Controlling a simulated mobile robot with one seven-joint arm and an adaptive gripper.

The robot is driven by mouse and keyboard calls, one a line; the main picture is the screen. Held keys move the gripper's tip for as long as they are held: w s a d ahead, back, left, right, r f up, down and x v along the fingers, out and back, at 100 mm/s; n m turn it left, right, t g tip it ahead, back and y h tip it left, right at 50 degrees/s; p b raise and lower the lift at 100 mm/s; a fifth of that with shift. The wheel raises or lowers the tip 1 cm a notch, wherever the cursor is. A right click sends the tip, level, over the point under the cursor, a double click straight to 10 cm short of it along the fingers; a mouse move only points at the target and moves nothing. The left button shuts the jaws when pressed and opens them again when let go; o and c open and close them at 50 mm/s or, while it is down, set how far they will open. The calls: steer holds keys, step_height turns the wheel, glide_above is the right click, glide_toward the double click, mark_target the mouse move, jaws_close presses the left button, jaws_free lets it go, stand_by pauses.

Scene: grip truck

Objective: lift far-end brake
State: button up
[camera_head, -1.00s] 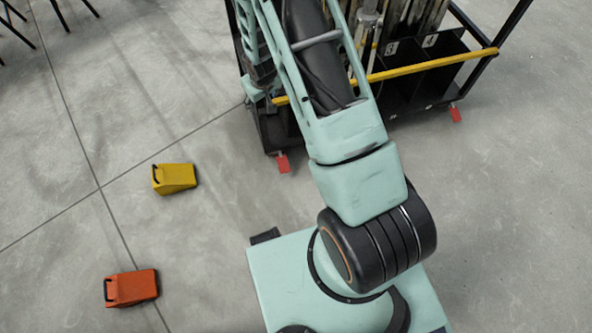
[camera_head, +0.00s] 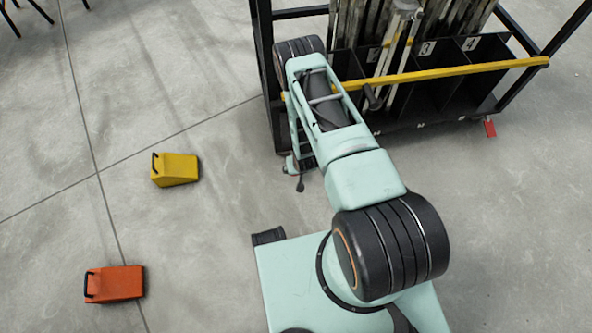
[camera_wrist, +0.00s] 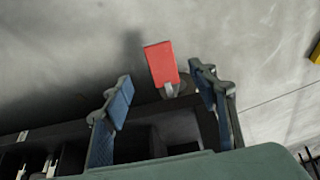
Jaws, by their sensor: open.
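The truck (camera_head: 440,75) is a black-framed rack with a yellow bar. One red brake pedal (camera_head: 490,128) shows at its lower right corner in the head view. Another red brake pedal (camera_wrist: 161,60) shows in the wrist view, on a pale metal bracket by a dark caster. My gripper (camera_head: 299,172) is low at the truck's lower left corner, partly hidden by my arm. In the wrist view my gripper (camera_wrist: 164,82) is open, with the pedal seen between its two fingers. The left-corner pedal is hidden in the head view.
A yellow wheel chock (camera_head: 175,169) and an orange one (camera_head: 114,284) lie on the floor at left. Long pale pieces (camera_head: 400,50) stand in the truck's numbered bays. Chair legs show at top left. The concrete floor between is clear.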

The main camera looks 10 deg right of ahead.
steer(key=b+x, duration=0.4)
steer(key=x, duration=0.5)
steer(key=shift+f, duration=0.15)
steer(key=shift+c, duration=0.2)
jaws_close()
